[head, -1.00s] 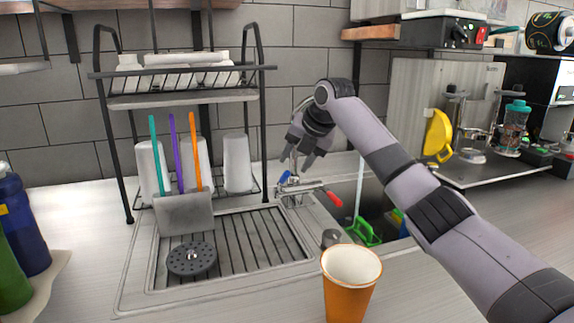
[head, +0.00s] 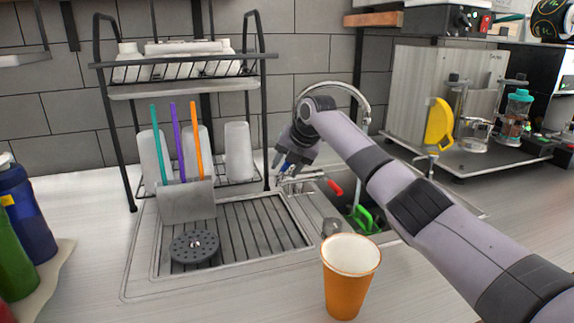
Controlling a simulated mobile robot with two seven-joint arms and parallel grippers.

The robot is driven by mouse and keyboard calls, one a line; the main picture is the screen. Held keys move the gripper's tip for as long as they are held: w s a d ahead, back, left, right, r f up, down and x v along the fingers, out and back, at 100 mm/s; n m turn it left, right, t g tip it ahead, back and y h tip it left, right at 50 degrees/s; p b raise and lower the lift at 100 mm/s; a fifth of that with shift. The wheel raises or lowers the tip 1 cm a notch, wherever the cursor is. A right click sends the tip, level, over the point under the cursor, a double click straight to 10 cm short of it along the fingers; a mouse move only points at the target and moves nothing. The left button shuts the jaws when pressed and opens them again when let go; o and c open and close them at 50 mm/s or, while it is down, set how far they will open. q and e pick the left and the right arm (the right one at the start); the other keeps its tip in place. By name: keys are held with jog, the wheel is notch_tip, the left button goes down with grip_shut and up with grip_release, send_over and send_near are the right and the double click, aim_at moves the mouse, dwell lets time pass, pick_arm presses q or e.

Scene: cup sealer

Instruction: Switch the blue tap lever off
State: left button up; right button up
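The blue tap lever (head: 281,161) shows only as a small patch of blue, mostly covered by my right gripper (head: 283,167). The gripper's fingers look spread, one on each side of the blue; I cannot tell whether they touch it. The chrome tap (head: 366,98) arches behind my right arm, and its base (head: 297,183) sits at the sink's back edge. The red lever (head: 335,187) sticks out to the right of the base. A thin pale stream of water (head: 357,190) seems to fall into the sink. My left gripper is not in view.
A dish rack (head: 180,88) with cups stands left of the tap. A utensil holder (head: 187,202) is on the ribbed drainboard (head: 255,229). An orange cup (head: 349,284) stands in front of the sink. Bottles (head: 25,212) are at the far left.

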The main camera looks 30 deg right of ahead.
grip_shut()
jog(key=shift+s+f, duration=0.15)
jog(key=shift+f, duration=0.05)
jog(key=s+f+t+b, duration=0.1)
jog(key=t+b, duration=0.1)
jog(key=s+f+t+b, duration=0.1)
jog(key=f+b, duration=0.1)
jog(key=s+f+t+h+b, duration=0.1)
jog(key=f+t, duration=0.1)
jog(key=shift+a+f+n+t+b, duration=0.15)
jog(key=shift+a+n+t+b, duration=0.15)
jog(key=shift+a+n+b, duration=0.1)
jog(key=shift+s+f+t+b, duration=0.1)
jog(key=shift+f+t+b, duration=0.2)
jog(key=shift+t+b, duration=0.15)
dwell(0.4)
jog(key=shift+o, duration=0.6)
grip_release()
